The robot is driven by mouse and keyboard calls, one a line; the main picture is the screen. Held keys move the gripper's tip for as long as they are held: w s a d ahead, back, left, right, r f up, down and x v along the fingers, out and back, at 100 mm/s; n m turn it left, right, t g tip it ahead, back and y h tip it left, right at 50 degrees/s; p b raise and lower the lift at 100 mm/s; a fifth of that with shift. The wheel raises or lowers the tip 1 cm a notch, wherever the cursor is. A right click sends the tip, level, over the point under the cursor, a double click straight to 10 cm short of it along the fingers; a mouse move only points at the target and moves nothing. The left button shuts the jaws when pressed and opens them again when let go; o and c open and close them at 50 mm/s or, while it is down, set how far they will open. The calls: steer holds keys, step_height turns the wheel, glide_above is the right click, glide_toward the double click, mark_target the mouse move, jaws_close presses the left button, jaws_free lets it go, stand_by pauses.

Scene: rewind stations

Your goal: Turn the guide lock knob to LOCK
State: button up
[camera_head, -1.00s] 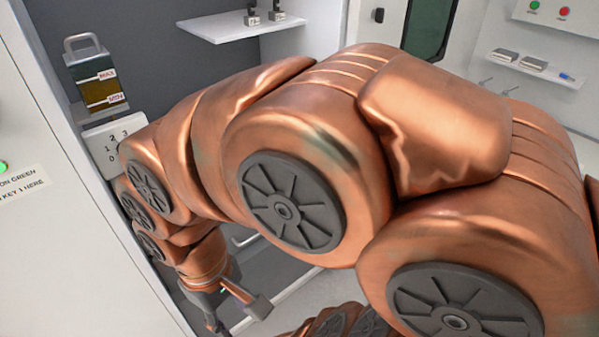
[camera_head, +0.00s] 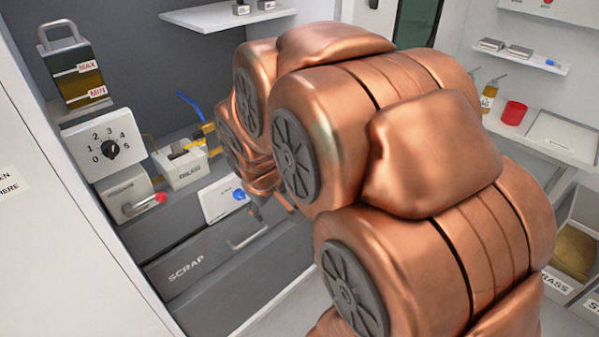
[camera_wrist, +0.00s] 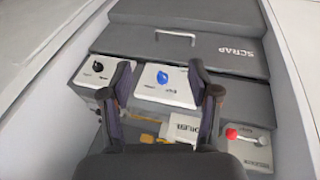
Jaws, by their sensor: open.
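A blue knob (camera_head: 238,195) sits on a white plate (camera_head: 215,207) in the head view, just left of my gripper, which is mostly hidden behind my arm. In the wrist view, the blue knob (camera_wrist: 162,77) appears between the two fingers of my gripper (camera_wrist: 160,82), which is open and empty. The fingers look apart from the knob; their distance above it is unclear. A black knob (camera_wrist: 97,66) sits on another white plate at left in the wrist view. The labels on both plates are too small to read, so I cannot tell which knob is the guide lock.
A grey SCRAP drawer (camera_head: 195,268) with a bar handle lies below. A blue-and-yellow fitting (camera_head: 205,135) stands behind. Cabinet walls bound both sides.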

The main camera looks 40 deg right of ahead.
steer(key=w+d+f+n+t+h+b, duration=0.1)
steer(key=w+d+f+n+t+b, duration=0.25)
steer(key=w+d, duration=0.6)
steer(key=w+d+f+t+h+b, duration=0.1)
steer(key=w+d+f+t+b, duration=0.4)
steer(key=d, duration=0.8)
steer(key=s+d+f+n+t+y+b, duration=0.2)
steer(key=d+f+n+t+y+b, duration=0.25)
steer(key=d+f+t, duration=0.35)
steer(key=w+a+g+p, duration=0.1)
steer(key=w+a, duration=0.1)
steer(key=w, duration=0.5)
steer(key=shift+f+m, duration=0.3)
steer(key=shift+f, duration=0.15)
steer(key=c, duration=1.1)
steer(key=shift+c, duration=0.2)
